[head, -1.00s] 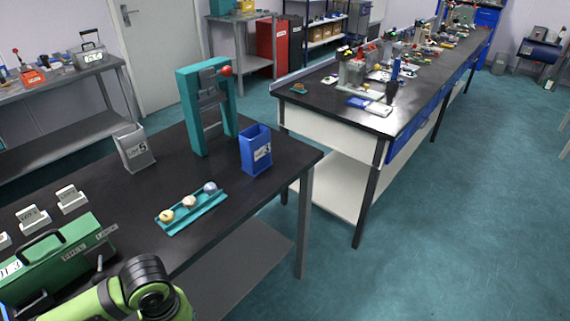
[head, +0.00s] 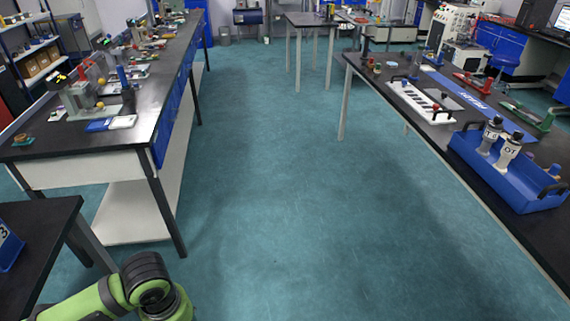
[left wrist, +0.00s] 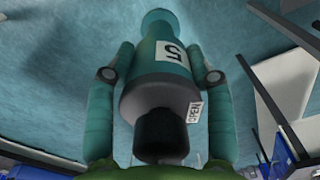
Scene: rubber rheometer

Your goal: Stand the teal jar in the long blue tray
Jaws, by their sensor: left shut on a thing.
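The teal jar (left wrist: 172,85), with a black cap and white labels, shows large in the left wrist view. My left gripper (left wrist: 161,60) is shut around its sides, one finger on each side, and holds it above the teal floor. The gripper and jar are not visible in the head view; only my green left arm shows at the bottom left. A long blue tray (head: 497,180) with black handles lies on the right bench. Two grey bottles with dark tops (head: 507,153) stand in it, near its middle. My right gripper is not in view.
The right bench (head: 455,153) also carries a white rack (head: 420,103), a blue strip (head: 470,92) and red and green tools. A cluttered bench (head: 150,75) stands at the left. A dark table corner (head: 45,235) is at lower left. Open floor (head: 290,180) lies between them.

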